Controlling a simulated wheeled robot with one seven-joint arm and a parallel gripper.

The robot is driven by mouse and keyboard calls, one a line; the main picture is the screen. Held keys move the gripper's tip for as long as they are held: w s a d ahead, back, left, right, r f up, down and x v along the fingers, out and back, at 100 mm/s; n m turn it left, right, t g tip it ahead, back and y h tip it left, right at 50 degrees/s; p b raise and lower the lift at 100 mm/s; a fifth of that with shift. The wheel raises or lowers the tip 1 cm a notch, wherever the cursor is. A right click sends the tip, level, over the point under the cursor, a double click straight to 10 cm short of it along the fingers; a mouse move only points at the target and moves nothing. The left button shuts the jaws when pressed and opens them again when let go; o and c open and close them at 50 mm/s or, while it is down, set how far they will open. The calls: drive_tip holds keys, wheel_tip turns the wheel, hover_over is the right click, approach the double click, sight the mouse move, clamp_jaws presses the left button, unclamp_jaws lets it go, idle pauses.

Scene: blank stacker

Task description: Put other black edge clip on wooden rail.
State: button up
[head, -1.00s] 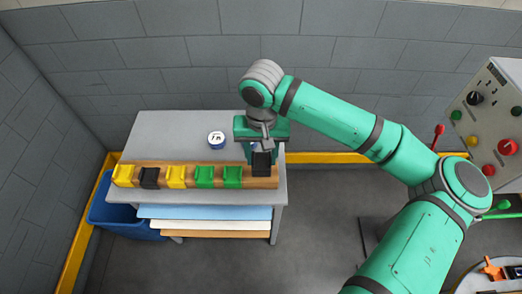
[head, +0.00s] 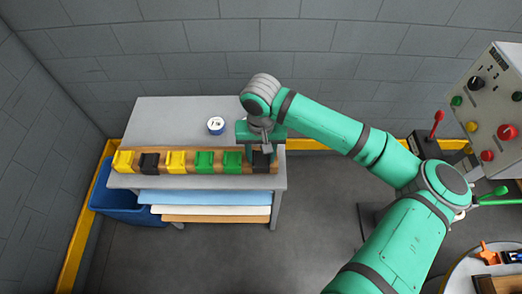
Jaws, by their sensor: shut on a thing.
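The wooden rail (head: 220,153) lies along the front of the grey table. From left it carries a yellow clip (head: 123,161), a black edge clip (head: 149,162), another yellow clip (head: 175,161) and two green clips, one here (head: 204,162) and one here (head: 232,162). The other black edge clip (head: 262,162) is at the rail's right end, right of the green clips. My gripper (head: 262,150) is over that end, shut on this clip. The clip appears level with the others; whether it is fully seated is hard to tell, as my gripper partly hides it.
A blue bin (head: 115,200) stands at the left. Sheets (head: 215,198) lie on a shelf below. A control panel (head: 490,110) with knobs stands at the right.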

drive_tip(key=shift+f, duration=0.3)
drive_tip(key=shift+f, duration=0.25)
idle(0.7)
drive_tip(key=o, duration=1.1)
wheel_tip(320, 180, up, 11)
drive_tip(key=shift+f, duration=0.1)
drive_tip(key=shift+w, duration=0.1)
